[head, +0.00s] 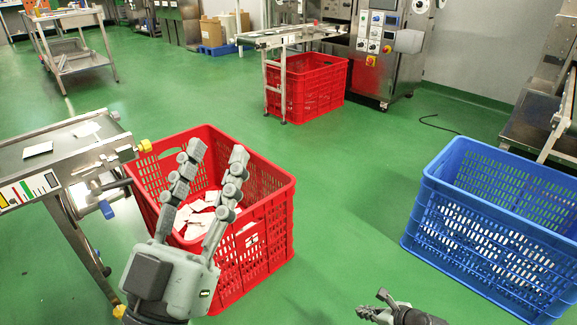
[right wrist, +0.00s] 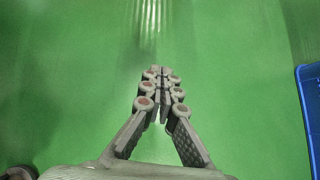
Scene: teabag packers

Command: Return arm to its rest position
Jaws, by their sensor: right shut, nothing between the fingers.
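My left gripper (head: 218,150) is in the head view, in front of and above the near red crate. Its two fingers are spread apart and nothing shows between them but the crate behind. My right gripper (head: 372,303) is low at the bottom edge of the head view, only partly seen. In the right wrist view its fingers (right wrist: 162,72) are together and empty over bare green floor. The near red crate (head: 272,178) holds several white teabag packets (head: 197,216), partly hidden behind my left gripper.
A blue crate (head: 500,178) with white packets inside stands at the right; its edge shows in the right wrist view (right wrist: 312,110). A conveyor (head: 70,150) is at the left. Another red crate (head: 318,90) stands by a machine (head: 372,45) at the back. Green floor (head: 345,190) between the crates is clear.

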